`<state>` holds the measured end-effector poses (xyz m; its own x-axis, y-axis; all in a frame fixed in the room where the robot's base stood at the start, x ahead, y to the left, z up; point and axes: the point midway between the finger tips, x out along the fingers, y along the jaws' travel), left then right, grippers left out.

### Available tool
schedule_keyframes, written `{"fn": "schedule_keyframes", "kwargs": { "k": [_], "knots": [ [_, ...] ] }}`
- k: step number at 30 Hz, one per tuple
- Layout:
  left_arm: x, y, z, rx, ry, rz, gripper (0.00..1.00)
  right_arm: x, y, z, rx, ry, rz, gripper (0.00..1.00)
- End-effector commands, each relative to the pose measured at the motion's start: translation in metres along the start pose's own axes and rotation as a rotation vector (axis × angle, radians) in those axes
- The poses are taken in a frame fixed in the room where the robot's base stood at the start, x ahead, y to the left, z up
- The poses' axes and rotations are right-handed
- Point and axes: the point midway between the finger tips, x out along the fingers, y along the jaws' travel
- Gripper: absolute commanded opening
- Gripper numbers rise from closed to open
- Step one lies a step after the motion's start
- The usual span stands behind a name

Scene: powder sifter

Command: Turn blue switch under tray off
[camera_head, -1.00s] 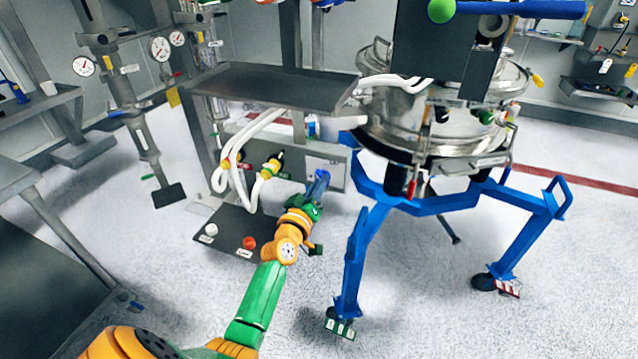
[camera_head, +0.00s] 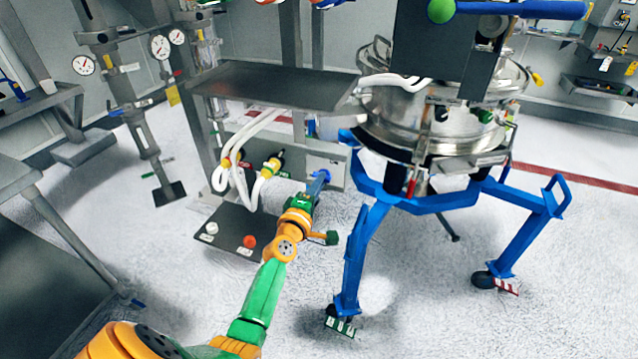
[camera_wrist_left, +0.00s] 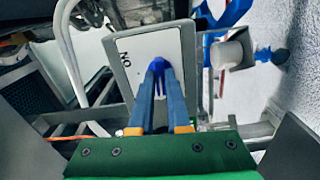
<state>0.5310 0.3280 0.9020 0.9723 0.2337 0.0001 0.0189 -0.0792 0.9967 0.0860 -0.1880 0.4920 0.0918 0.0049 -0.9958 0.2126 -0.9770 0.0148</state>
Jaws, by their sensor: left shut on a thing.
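The blue switch (camera_wrist_left: 162,66) is on a pale panel (camera_wrist_left: 147,45) with an ON label, upside down in the left wrist view. My left gripper (camera_head: 322,176) reaches this panel below the dark tray (camera_head: 275,84). In the left wrist view its two blue fingers (camera_wrist_left: 162,72) are shut on the switch and cover most of it. In the head view, the fingers hide the switch. My right gripper is not in view.
White hoses (camera_head: 235,160) and a yellow fitting (camera_head: 272,166) are left of the panel. A base plate with a red button (camera_head: 249,241) lies below. The steel sifter (camera_head: 425,125) on a blue frame (camera_head: 425,203) stands close on the right.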

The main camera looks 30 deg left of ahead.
Motion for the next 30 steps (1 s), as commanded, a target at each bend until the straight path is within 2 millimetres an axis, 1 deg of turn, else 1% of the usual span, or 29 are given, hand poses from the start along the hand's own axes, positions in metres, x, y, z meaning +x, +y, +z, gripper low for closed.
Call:
{"fn": "schedule_keyframes", "kwargs": {
  "k": [9,23,24,26,27,30],
  "knots": [
    [0.0002,0.0007,-0.0001,-0.087,0.000,0.001,0.00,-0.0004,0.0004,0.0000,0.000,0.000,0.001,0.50],
    [0.0002,0.0007,-0.0001,-0.098,0.000,0.001,0.00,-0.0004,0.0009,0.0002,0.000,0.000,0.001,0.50],
    [0.0002,0.0007,-0.0002,-0.098,0.000,0.002,0.18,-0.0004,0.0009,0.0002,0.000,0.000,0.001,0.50],
    [0.0002,0.0007,-0.0002,-0.098,0.000,0.001,0.34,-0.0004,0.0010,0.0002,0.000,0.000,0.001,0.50],
    [0.0001,0.0006,-0.0001,-0.097,0.000,0.001,0.45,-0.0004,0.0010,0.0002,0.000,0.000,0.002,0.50],
    [0.0001,0.0004,-0.0001,-0.097,0.000,0.001,0.45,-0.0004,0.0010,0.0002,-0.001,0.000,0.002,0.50]
  ]
}}
